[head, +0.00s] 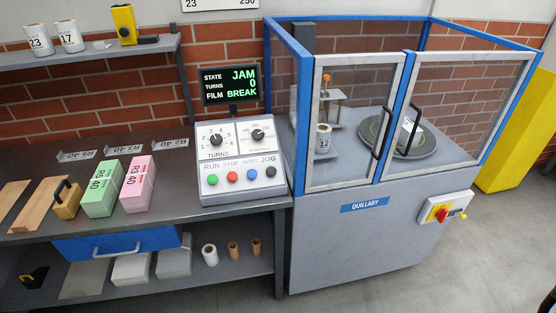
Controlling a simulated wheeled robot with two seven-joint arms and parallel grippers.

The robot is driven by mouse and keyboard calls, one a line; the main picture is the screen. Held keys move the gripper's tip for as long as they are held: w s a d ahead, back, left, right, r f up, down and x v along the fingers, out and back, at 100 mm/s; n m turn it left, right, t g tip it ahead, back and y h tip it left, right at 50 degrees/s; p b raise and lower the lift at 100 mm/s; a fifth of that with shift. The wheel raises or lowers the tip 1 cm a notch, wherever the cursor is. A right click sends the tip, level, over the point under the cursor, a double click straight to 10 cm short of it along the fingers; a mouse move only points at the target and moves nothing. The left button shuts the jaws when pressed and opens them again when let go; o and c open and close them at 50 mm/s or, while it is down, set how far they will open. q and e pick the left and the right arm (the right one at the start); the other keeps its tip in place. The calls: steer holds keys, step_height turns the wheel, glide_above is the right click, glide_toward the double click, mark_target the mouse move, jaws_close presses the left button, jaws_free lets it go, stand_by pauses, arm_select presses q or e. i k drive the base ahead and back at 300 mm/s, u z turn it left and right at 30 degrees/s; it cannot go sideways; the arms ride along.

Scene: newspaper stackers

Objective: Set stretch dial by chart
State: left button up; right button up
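The grey control panel (211,187) stands at the right end of the bench. Its left dial (215,140) is labelled TURNS and numbered. Its right dial (258,135) is a black knob with a small scale; its label and pointer setting are too small to read. A white chart (221,4) on the wall is cut off by the top edge; only figures like 23 and 250 show. The display (229,86) above the panel reads STATE JAM, TURNS 0, FILM BREAK. Neither of my grippers is in view.
Green (103,190) and pink (138,186) bundles lie left of the panel. The wrapping machine (355,245) stands right, its glazed doors (382,120) apparently closed, with a roll marked 12 (323,138) and a turntable (397,153) inside.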

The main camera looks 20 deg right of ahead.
mark_target(256, 134)
steer(key=u, duration=0.85)
steer(key=i, duration=1)
steer(key=z, duration=0.8)
steer(key=i, duration=0.55)
steer(key=z, duration=0.65)
